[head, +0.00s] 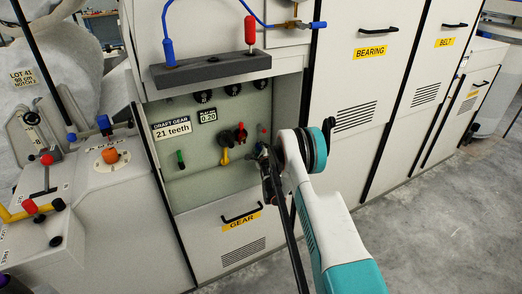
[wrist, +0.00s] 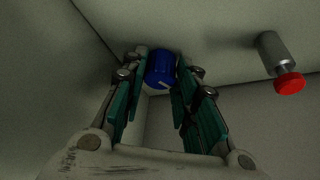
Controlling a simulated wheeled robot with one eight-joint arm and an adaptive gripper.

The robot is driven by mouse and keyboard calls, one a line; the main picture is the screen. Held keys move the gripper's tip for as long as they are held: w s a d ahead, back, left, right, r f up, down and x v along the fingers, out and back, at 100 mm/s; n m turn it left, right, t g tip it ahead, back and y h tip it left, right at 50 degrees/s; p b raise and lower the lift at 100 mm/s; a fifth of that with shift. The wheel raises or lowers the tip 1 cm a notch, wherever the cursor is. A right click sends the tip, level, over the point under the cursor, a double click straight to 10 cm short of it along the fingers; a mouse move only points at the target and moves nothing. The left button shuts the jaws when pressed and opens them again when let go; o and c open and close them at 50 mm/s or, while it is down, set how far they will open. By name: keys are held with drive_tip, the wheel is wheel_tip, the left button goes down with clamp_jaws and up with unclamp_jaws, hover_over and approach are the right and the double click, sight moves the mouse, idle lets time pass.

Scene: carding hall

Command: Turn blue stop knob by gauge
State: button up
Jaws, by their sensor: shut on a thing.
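The blue stop knob (wrist: 158,66) is a short blue cylinder with a pale pointer mark on its face. It sits deep in a pale recess, near a corner of the walls, in the wrist view. My gripper (wrist: 162,77) has its two fingers on the left and right sides of the knob, shut on it. In the head view my gripper (head: 264,154) reaches into the right side of the open panel recess, and the knob is mostly hidden there behind the arm and fingers. No dial gauge can be made out clearly.
A red button (wrist: 290,83) on a grey post stands right of the knob. In the head view, a yellow lever (head: 225,156), a green handle (head: 181,159) and a gap label (head: 208,115) are left of my gripper. A grey shelf (head: 210,69) overhangs the recess.

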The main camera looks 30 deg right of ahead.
drive_tip(key=o, duration=1.1)
drive_tip(key=shift+s, duration=0.1)
drive_tip(key=v, duration=1.2)
drive_tip(key=shift+r, duration=0.1)
